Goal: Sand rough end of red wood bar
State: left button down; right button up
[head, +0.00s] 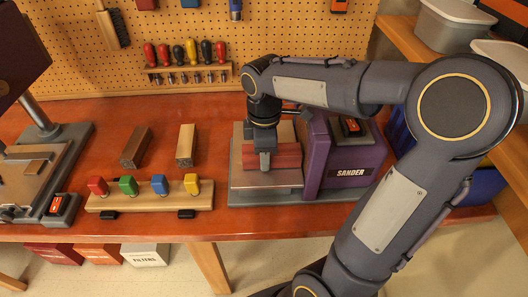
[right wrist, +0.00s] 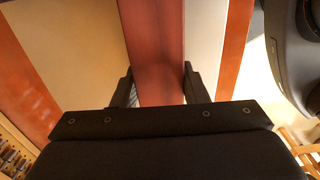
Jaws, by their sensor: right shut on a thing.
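The red wood bar (head: 288,155) lies along the grey table of the purple sander (head: 340,155), its right end close to the purple housing. Whether that end touches the sanding face I cannot tell. My right gripper (head: 265,160) reaches down from above and is shut on the bar. In the right wrist view the red bar (right wrist: 155,45) runs between the two dark fingers. The roughness of its end is not visible. A dark switch box (head: 352,127) sits on top of the sander. My left gripper is not in view.
Two wood bars, dark brown (head: 135,146) and lighter (head: 186,145), lie on the bench (head: 60,231) left of the sander. A wooden rack (head: 150,203) holds red, green, blue and yellow pieces. A grey-based machine (head: 60,140) stands far left. A pegboard (head: 300,50) closes the back.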

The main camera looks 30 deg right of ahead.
jog(key=shift+w+d+p, duration=0.3)
jog(key=shift+w, duration=0.05)
dwell(0.3)
jog(key=shift+s+a, duration=0.35)
jog(key=shift+s, duration=0.2)
dwell(0.6)
jog(key=shift+w+d+p, duration=0.3)
jog(key=shift+p, duration=0.2)
dwell(0.5)
jog(key=shift+w, duration=0.2)
jog(key=shift+s+a+f, duration=0.1)
dwell(0.4)
jog(key=shift+s+a+p, duration=0.2)
jog(key=shift+s+p, duration=0.1)
jog(key=shift+s, duration=0.1)
dwell(0.4)
jog(key=shift+w+d+p, duration=0.4)
jog(key=shift+w, duration=0.1)
dwell(0.7)
